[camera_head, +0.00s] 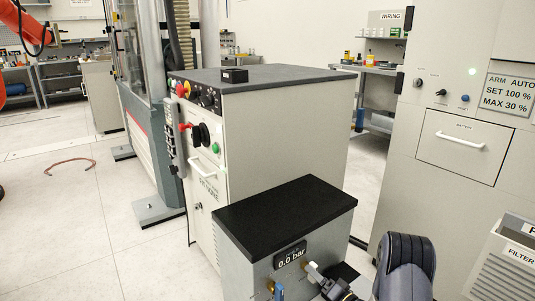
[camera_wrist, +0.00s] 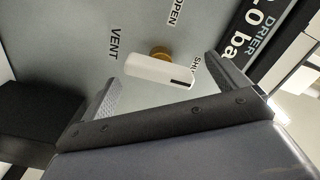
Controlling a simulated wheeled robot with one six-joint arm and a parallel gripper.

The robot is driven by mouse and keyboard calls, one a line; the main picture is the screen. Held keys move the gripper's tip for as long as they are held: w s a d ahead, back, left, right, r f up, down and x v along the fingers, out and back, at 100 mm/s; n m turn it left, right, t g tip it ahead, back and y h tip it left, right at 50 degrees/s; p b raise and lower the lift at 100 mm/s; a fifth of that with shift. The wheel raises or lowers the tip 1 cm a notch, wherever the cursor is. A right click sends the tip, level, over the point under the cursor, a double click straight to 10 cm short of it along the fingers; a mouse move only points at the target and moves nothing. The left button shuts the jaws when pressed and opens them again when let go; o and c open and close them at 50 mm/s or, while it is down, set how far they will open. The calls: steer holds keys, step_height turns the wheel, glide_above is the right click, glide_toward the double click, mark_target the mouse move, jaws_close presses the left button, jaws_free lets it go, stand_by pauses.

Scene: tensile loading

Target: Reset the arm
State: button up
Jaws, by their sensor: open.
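A pale cabinet on the right in the head view carries a sign (camera_head: 510,92) reading "ARM AUTO, SET 100 %, MAX 30 %". Left of the sign are a small blue button (camera_head: 465,98), a black switch (camera_head: 441,93), another small control (camera_head: 418,82) and a lit pale lamp (camera_head: 472,71). My gripper (camera_wrist: 165,72) is open in the wrist view, at a grey drier panel. A white lever (camera_wrist: 158,70) on a brass stem shows between its fingers, with no clear grip on it. In the head view my gripper (camera_head: 318,275) is low, well left of and below the cabinet controls.
The black-topped drier box (camera_head: 285,215), with a display (camera_head: 290,255) reading 0.0 bar, stands just beside my gripper. A taller machine cabinet (camera_head: 270,125) stands behind it. A filter unit (camera_head: 508,265) is at lower right. Open floor (camera_head: 60,210) lies left.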

steer(key=n, duration=0.3)
steer(key=s+n, duration=0.1)
steer(key=n, duration=0.3)
steer(key=d+n+b, duration=0.1)
steer(key=n, duration=0.3)
steer(key=shift+s, duration=0.25)
stand_by(0.3)
steer(key=shift+d+f, duration=0.1)
